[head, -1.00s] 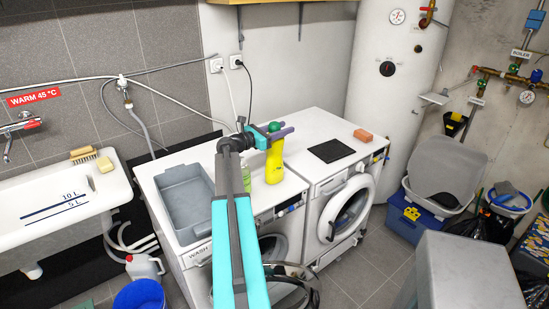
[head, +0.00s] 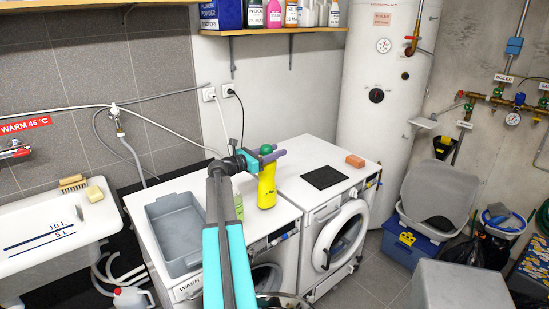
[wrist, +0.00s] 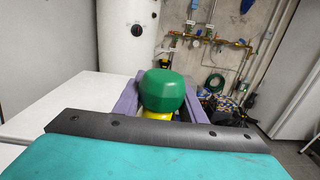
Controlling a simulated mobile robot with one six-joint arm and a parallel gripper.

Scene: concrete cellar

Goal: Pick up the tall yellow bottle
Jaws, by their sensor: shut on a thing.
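The tall yellow bottle (head: 267,187) with a green cap is upright at the right part of the left washer's top in the head view. My gripper (head: 268,156) is shut on it near its top, just below the cap. In the wrist view the green cap (wrist: 162,91) stands between the two purple fingers, with a bit of yellow bottle (wrist: 158,116) below it. I cannot tell for sure whether its base touches the washer top.
A grey tub (head: 176,236) and a green bottle (head: 239,207) stand on the left washer. A shelf (head: 285,32) with bottles hangs above.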

